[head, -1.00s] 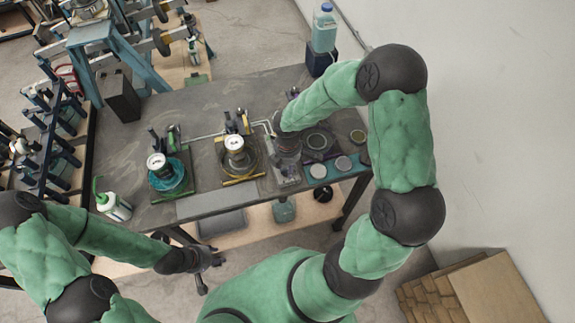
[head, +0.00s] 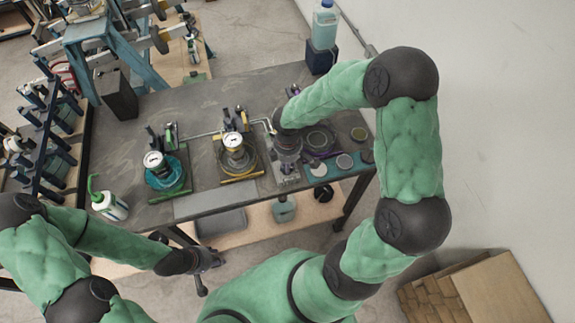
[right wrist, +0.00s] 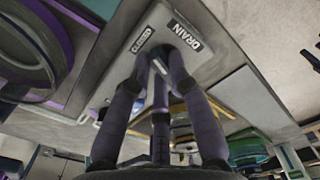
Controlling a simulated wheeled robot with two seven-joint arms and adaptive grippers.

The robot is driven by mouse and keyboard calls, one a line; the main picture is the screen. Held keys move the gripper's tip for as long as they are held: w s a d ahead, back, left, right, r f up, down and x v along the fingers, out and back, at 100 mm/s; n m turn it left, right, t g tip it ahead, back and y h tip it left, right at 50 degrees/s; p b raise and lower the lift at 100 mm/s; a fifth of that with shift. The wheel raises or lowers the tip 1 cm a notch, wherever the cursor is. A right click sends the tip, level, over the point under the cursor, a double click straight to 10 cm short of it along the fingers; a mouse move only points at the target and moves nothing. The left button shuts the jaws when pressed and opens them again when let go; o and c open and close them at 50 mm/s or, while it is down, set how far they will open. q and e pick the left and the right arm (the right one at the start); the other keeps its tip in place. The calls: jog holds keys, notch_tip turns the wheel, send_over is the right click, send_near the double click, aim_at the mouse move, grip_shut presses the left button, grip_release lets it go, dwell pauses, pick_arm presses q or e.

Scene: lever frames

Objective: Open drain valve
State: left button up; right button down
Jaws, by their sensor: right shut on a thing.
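In the right wrist view a grey plate carries a label reading DRAIN (right wrist: 190,36) and a second small label (right wrist: 143,40) that looks like CLOSED. My right gripper (right wrist: 160,65) is shut on a small pale valve lever (right wrist: 158,66) at this plate; the fingers hide most of it. In the head view my right gripper (head: 286,160) points down at the right part of the table, over a grey plate (head: 287,177); my own wrist hides the lever there. My left gripper (head: 205,262) hangs empty before the table's front edge, its fingers apart.
On the dark table (head: 200,112) stand two round gauges, one on a green base (head: 153,160) and one on a yellow base (head: 233,141). A white bottle with green spout (head: 110,207) stands front left. A wall rises on the right.

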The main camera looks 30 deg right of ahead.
jog(key=m+b, duration=0.3)
jog(key=m, duration=0.3)
jog(key=shift+s+f+b, duration=0.1)
jog(key=shift+s+b, duration=0.05)
jog(key=shift+b, duration=0.2)
jog(key=m+b, duration=0.2)
jog(key=m, duration=0.3)
jog(key=shift+s+a, duration=0.1)
jog(key=shift+m, duration=0.3)
jog(key=c, duration=1.1)
grip_release()
jog(key=shift+c, duration=0.2)
notch_tip(320, 180, up, 12)
